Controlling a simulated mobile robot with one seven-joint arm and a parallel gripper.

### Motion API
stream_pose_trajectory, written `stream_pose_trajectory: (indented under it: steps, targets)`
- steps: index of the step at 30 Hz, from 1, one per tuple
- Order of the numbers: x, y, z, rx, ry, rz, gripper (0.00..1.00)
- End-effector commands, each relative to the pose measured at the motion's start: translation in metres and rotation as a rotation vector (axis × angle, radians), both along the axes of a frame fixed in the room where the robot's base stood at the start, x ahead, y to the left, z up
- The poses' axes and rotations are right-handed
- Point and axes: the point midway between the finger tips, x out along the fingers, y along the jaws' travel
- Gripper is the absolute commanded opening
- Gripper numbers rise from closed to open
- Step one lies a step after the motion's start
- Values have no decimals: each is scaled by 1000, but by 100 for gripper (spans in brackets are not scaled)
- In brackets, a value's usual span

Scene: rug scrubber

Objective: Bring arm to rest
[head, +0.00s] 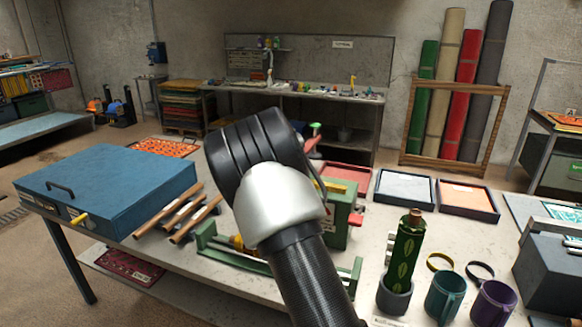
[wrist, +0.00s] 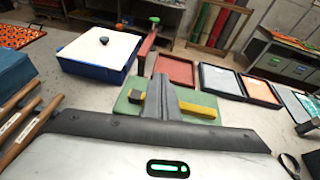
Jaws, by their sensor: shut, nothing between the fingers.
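My arm rises through the middle of the head view, bent at a black and silver joint, and hides my gripper there. In the wrist view my gripper (wrist: 168,97) shows as grey fingers closed together, with nothing seen between them. It points out over the table, in front of a green block (wrist: 205,103) with yellow parts. How far apart they are is hard to tell. In the head view the green equipment (head: 340,215) is partly hidden behind my arm.
The worktable (head: 262,292) holds a blue case (head: 120,180), wooden-handled tools (head: 185,215), a green bottle (head: 405,250), teal and purple mugs (head: 445,298) and shallow trays (head: 405,188). A white-topped blue box (wrist: 100,52) stands beyond my gripper. Rolled rugs (head: 455,85) stand at the back wall.

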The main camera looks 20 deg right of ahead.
Motion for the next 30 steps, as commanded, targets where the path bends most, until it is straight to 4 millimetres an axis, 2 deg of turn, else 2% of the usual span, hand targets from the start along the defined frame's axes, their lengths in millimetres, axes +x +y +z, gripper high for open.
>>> stream_pose_trajectory:
  steps: [1,3,8,11,13,16,20,25,30]
  targets:
    - [-2,0,10,2,-2,0,0]
    - [-4,1,18,1,-2,-1,0]
    - [-10,-2,31,24,-13,-16,0]
    - [-30,-15,49,139,-67,-98,0]
    - [-57,-30,66,288,-134,-202,0]
    - [-112,-48,89,564,-253,-394,0]
    - [-194,-53,104,929,-392,-661,0]
    - [-303,-28,107,1359,-525,-1000,0]
    - [-409,21,94,1717,-597,-1342,0]
